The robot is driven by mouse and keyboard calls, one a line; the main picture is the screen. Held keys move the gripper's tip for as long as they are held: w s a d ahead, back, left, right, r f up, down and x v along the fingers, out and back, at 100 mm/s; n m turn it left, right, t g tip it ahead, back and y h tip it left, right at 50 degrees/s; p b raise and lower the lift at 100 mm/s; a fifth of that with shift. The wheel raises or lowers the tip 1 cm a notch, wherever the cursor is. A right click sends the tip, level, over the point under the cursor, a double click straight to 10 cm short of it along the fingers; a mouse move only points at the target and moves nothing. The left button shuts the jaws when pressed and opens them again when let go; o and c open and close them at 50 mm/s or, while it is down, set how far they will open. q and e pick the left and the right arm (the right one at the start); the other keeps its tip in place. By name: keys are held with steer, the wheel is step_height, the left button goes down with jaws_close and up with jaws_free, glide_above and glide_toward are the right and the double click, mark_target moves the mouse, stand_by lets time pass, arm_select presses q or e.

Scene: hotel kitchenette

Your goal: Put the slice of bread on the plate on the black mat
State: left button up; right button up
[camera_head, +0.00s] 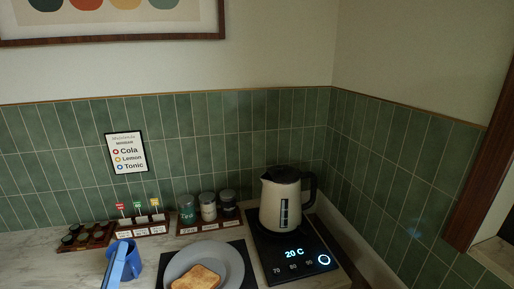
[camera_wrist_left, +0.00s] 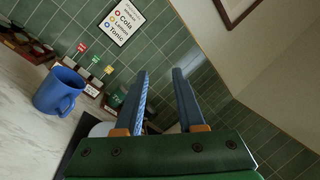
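The slice of bread (camera_head: 196,279), toasted golden with a brown crust, appears in the head view at the bottom edge, lying on the grey plate (camera_head: 232,261). The plate rests on the black mat (camera_head: 248,272), which shows at its right side. My left gripper (camera_head: 118,260) is left of the plate, in front of a blue mug. In the left wrist view my left gripper (camera_wrist_left: 160,71) has its two blue fingers apart with nothing between them. Part of the plate shows pale behind the fingers; the bread is hidden there. My right gripper is out of view.
The blue mug (camera_head: 133,267) stands left of the plate, also in the left wrist view (camera_wrist_left: 60,92). A kettle (camera_head: 287,203) stands on a black heating base (camera_head: 318,246) to the right. Several jars (camera_head: 208,207) and labelled racks (camera_head: 142,229) line the tiled wall.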

arm_select(q)
steer(key=s+a+f+n+g+y, duration=0.1)
steer(key=s+f+n+g, duration=0.1)
steer(key=f+n+g, duration=0.35)
steer(key=s+a+f+n+g+y, duration=0.1)
steer(key=s+f+n+g, duration=0.2)
steer(key=f+n, duration=0.6)
steer(key=s+d+f+n+g+h, duration=0.7)
steer(key=s+d+f+g, duration=0.2)
steer(key=s+d+f, duration=0.25)
steer(key=s+f, duration=0.3)
steer(key=f, duration=1.5)
steer(key=s+a+f+g, duration=0.2)
steer(key=s+f, duration=0.7)
steer(key=s, duration=0.3)
steer(key=shift+f+m+y+b, duration=0.3)
steer(key=shift+m, duration=0.15)
